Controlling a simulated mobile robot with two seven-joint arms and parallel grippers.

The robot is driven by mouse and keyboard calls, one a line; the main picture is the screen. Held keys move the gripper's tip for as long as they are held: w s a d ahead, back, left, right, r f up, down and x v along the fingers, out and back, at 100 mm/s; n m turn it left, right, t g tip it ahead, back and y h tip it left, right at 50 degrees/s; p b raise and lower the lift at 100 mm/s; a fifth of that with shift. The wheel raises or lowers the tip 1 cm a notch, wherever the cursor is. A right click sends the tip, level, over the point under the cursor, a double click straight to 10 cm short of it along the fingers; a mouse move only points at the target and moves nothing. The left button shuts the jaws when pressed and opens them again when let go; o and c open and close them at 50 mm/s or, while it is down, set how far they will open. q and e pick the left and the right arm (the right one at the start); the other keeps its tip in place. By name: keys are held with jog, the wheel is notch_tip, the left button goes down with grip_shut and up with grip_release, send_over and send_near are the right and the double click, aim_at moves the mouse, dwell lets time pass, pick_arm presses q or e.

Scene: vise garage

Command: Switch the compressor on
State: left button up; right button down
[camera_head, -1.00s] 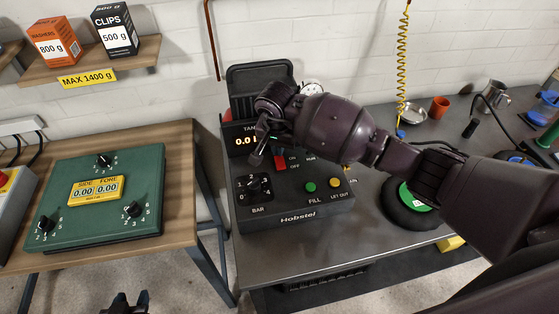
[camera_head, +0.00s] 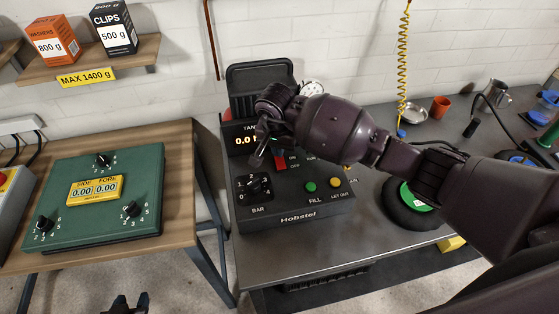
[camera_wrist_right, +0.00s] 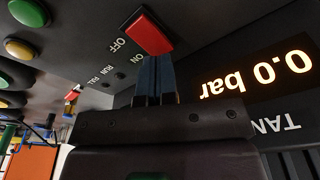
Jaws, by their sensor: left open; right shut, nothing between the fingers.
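The compressor (camera_head: 297,207) is a dark box marked Hobstel on the grey bench. Its red rocker switch (camera_head: 281,161) sits beside ON and OFF labels and also shows in the right wrist view (camera_wrist_right: 148,34). My right gripper (camera_head: 275,148) is over the panel, partly hiding the switch area. In the wrist view its dark fingers (camera_wrist_right: 155,60) are shut and empty, with tips at the switch's edge on the ON side; contact cannot be told. The tank display (camera_wrist_right: 258,75) reads 0.0 bar. My left gripper (camera_head: 126,304) is open at the bottom edge, away from the compressor.
A BAR knob (camera_head: 254,186), a green FILL button (camera_head: 310,187) and a yellow LET OUT button (camera_head: 335,182) are close by on the panel. A tyre (camera_head: 408,207) lies right of the compressor. A green panel box (camera_head: 100,220) stands on the wooden table.

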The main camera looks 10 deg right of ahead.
jog(key=shift+f, duration=0.3)
jog(key=shift+f+b, duration=0.35)
jog(key=shift+b, duration=0.05)
dwell(0.3)
jog(key=shift+f, duration=0.3)
jog(key=shift+r, duration=0.3)
jog(key=shift+r+p, duration=0.55)
jog(key=shift+r, duration=0.6)
jog(key=shift+r+p, duration=0.5)
jog(key=shift+r, duration=0.55)
jog(key=shift+r+p, duration=0.5)
jog(key=shift+r, duration=0.55)
